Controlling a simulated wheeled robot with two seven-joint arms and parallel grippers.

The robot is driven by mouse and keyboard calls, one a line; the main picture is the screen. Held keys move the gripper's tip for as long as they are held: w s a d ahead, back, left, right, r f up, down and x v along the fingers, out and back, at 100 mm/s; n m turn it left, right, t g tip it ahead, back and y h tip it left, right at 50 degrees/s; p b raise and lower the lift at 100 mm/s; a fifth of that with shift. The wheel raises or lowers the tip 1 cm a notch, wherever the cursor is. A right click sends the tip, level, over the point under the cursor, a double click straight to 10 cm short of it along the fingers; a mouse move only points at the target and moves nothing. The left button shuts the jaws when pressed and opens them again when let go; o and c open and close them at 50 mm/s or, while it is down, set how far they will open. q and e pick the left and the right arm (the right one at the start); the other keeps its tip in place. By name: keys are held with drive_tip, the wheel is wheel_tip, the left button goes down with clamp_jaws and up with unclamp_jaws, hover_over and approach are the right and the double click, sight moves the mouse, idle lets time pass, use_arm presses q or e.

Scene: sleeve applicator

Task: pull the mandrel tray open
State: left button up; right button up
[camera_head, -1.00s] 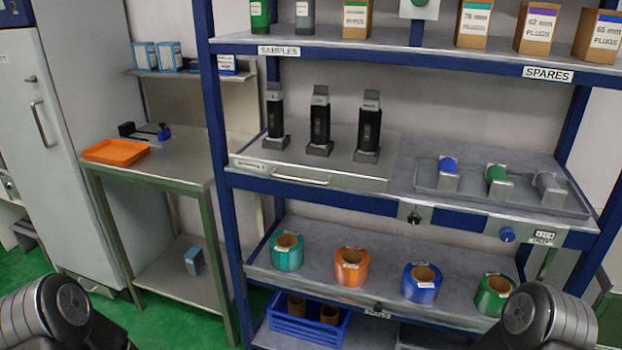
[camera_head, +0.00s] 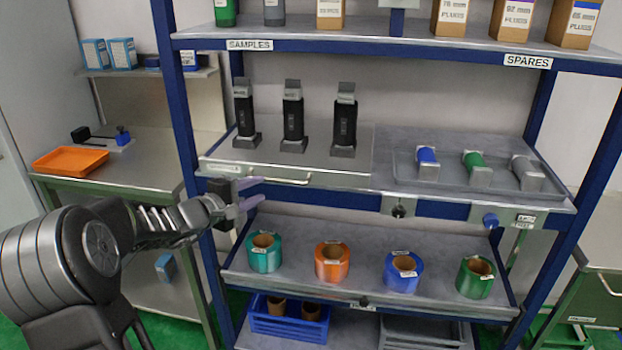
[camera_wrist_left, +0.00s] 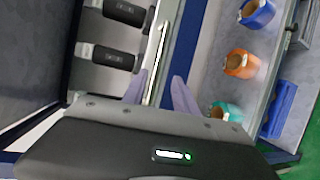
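The mandrel tray (camera_head: 345,177) is a flat grey metal drawer on the middle shelf, with several black mandrels, among them the leftmost one (camera_head: 244,115), upright on it. It looks closed, its front near the shelf edge. Its bar handle (camera_head: 280,179) runs along the front left. My left gripper (camera_head: 257,191) is open at the handle's left end, with pale purple fingers one above the other. In the left wrist view the handle bar (camera_wrist_left: 157,62) lines up with the gap between the fingers (camera_wrist_left: 158,90); I cannot tell if they touch it. My right gripper is out of view.
A blue shelf post (camera_head: 176,120) stands just left of the tray. Tape rolls, including a teal one (camera_head: 263,253), sit on the shelf below. A tray of coloured rollers (camera_head: 400,170) lies to the right. The space in front of the drawer is otherwise clear.

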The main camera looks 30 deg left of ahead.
sight(274, 181)
use_arm(q)
drive_tip(key=shift+s+d+r+m, duration=0.1)
drive_tip(key=shift+d+r+m, duration=0.15)
drive_tip(key=shift+r+m, duration=0.1)
drive_tip(key=p+x, duration=0.2)
drive_tip(key=x, duration=0.6)
clamp_jaws()
idle(0.5)
drive_tip(key=shift+s, duration=0.1)
idle(0.9)
